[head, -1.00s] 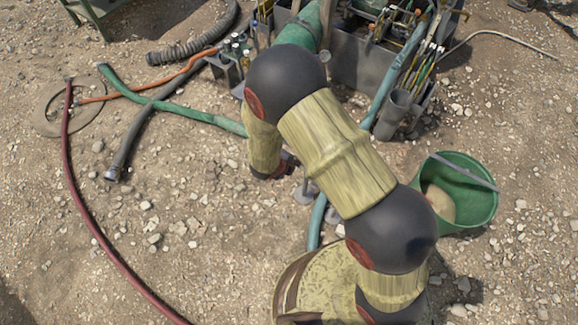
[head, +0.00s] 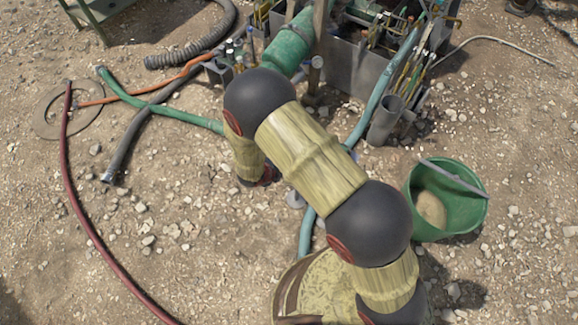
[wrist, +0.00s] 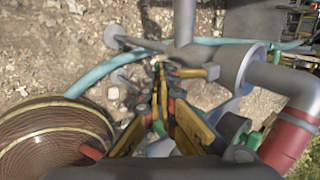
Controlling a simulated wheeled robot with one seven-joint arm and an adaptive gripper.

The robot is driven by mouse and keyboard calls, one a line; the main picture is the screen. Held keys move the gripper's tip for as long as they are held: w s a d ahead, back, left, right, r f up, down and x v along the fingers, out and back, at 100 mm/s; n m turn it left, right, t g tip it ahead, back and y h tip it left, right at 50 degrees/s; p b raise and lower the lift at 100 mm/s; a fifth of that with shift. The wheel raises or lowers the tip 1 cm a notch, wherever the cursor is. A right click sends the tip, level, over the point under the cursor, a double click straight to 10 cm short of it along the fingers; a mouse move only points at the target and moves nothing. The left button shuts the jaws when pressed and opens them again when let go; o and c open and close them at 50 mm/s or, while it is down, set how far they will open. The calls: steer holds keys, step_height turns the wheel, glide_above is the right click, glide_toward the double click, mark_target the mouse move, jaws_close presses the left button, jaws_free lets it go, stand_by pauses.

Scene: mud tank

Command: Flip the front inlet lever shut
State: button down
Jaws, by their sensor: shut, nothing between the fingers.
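My gripper (wrist: 158,72) shows in the wrist view, its yellow and black fingers closed together at the tips with nothing between them. A short yellow lever handle (wrist: 198,72) lies just right of the fingertips, below a grey upright pipe (wrist: 184,22). It looks like the inlet lever, lying about level in the picture; I cannot tell whether the fingertips touch it. A grey round flange (wrist: 246,66) is beside it. In the head view my arm hides the gripper and lever.
A grey tank (head: 348,62) with many valves and hoses stands at the back. A green bucket (head: 472,212) is on the right. A teal hose (head: 306,236) runs beside my arm. Red (head: 82,222) and green (head: 160,108) hoses lie on stony ground at left.

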steer(key=shift+f, duration=0.3)
steer(key=p+v, duration=0.8)
steer(key=v, duration=0.7)
steer(key=shift+s+a+f+p, duration=0.3)
steer(key=shift+s+a, duration=0.1)
